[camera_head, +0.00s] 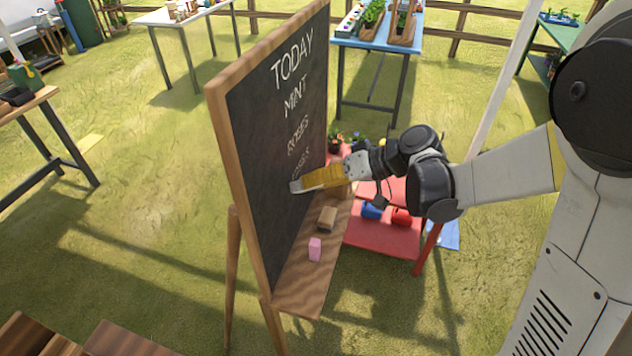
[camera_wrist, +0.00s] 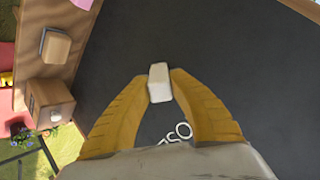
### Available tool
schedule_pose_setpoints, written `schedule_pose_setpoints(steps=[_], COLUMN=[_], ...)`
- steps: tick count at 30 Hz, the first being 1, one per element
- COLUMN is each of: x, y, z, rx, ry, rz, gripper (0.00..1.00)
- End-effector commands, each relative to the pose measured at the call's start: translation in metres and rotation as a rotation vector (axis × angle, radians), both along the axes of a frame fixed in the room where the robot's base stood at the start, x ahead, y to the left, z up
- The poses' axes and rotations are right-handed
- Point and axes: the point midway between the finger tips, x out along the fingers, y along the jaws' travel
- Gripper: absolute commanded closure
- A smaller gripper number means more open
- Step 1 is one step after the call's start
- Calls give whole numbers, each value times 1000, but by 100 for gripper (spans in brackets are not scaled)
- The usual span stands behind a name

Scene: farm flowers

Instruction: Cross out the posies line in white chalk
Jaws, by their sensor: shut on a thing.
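The blackboard (camera_head: 262,190) stands in a wooden frame, with white lines TODAY, MINT and ROSES and a lower line, the posies line (camera_head: 301,166), partly readable. My gripper (camera_head: 303,185) is at the board just below that line. Its yellow fingers are shut on a short white chalk (camera_wrist: 158,83), which also shows at the fingertips in the head view (camera_head: 295,187). Whether the chalk touches the board I cannot tell. In the wrist view a few white letters (camera_wrist: 180,132) show between the fingers, the rest hidden by my gripper. I see no stroke through the line.
The board's wooden ledge (camera_head: 294,290) carries a pink chalk (camera_head: 314,249), an eraser-like block (camera_head: 327,218) and a small wooden box (camera_wrist: 51,104). A red table (camera_head: 385,236) with pots stands behind the ledge. The lower board is clear.

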Motion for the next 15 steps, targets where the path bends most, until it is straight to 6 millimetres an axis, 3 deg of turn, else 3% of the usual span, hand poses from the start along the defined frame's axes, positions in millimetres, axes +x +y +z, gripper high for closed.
schedule_pose_setpoints(steps=[15], x=[29], y=[-13], z=[0], rx=[1], ry=[-1], rz=[1], gripper=[100])
